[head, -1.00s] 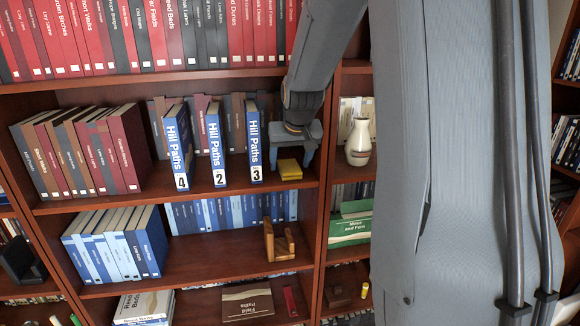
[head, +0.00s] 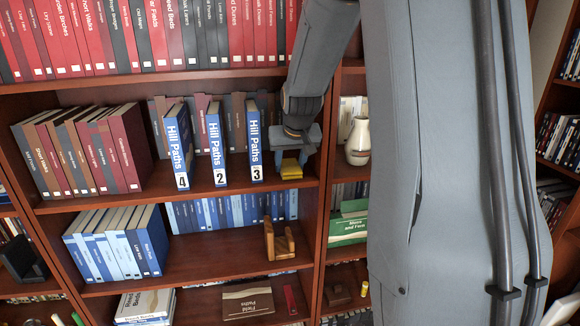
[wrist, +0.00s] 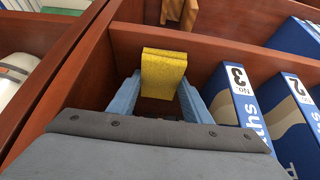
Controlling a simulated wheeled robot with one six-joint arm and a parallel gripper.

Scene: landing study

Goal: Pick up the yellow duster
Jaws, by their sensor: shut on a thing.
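The yellow duster (head: 291,171) is a small block at the right end of the shelf that holds the Hill Paths books. My gripper (head: 291,160) reaches down over it and is shut on it. In the wrist view the duster (wrist: 163,75) sits between the two blue-grey fingers of my gripper (wrist: 160,97). Its outer end sticks out past the fingertips. I cannot tell whether the duster still touches the shelf.
The book Hill Paths 3 (head: 254,140) stands just left of my gripper. A shelf divider (head: 328,150) is close on the right, with a cream vase (head: 359,142) beyond it. A wooden bookend (head: 278,241) stands on the shelf below.

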